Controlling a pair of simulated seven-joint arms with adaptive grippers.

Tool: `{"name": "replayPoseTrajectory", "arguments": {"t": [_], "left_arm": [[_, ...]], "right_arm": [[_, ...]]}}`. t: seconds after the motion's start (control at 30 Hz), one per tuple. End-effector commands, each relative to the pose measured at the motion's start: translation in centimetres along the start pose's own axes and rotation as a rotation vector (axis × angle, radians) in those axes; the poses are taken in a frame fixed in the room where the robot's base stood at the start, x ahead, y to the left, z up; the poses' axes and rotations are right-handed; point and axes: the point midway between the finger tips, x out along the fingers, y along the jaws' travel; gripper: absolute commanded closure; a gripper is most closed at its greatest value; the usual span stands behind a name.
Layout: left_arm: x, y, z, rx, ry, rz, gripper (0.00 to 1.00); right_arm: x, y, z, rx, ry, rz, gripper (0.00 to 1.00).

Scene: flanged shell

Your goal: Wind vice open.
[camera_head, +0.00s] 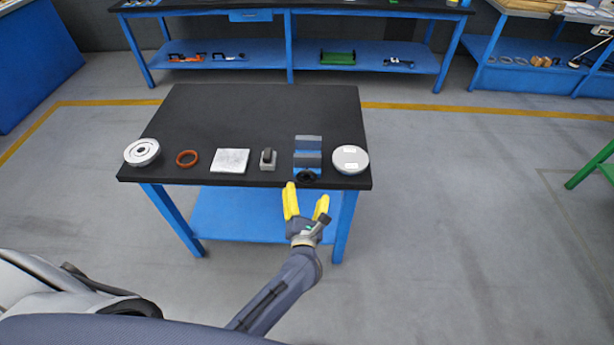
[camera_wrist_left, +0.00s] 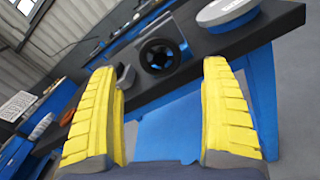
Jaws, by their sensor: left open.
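A blue vice (camera_head: 307,158) with grey jaws stands at the front edge of the black table, right of the middle. Its round black handwheel (camera_head: 306,176) faces me at the table's edge. In the left wrist view the handwheel (camera_wrist_left: 160,56) shows as a spoked ring, ahead of and above the space between the fingers. My left gripper (camera_head: 307,202) is open and empty, with yellow fingers, just in front of the table edge and short of the handwheel. In the wrist view its fingers (camera_wrist_left: 160,112) are apart with nothing between them. My right gripper is not in view.
On the black table (camera_head: 240,110) stand a flanged disc (camera_head: 142,152), an orange ring (camera_head: 187,158), a silvery plate (camera_head: 230,160), a small grey block with a roller (camera_head: 268,159) and a round white-topped part (camera_head: 350,159) close right of the vice. The table's back half is clear.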

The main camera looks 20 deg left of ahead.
Motion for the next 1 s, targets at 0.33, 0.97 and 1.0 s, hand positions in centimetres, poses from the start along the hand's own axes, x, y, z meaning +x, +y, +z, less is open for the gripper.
{"name": "replayPoseTrajectory", "arguments": {"t": [0.33, 0.97, 1.0], "left_arm": [[5.3, 0.0, 0.1, 0.001, -0.001, 0.001, 0.19], [7.4, 0.0, 0.0, 0.001, 0.001, 0.0, 0.19], [7.4, 0.0, 0.0, 0.001, 0.001, 0.0, 0.18]], "right_arm": [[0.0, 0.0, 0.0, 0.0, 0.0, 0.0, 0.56], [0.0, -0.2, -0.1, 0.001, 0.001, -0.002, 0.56], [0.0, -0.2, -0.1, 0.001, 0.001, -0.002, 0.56]]}}
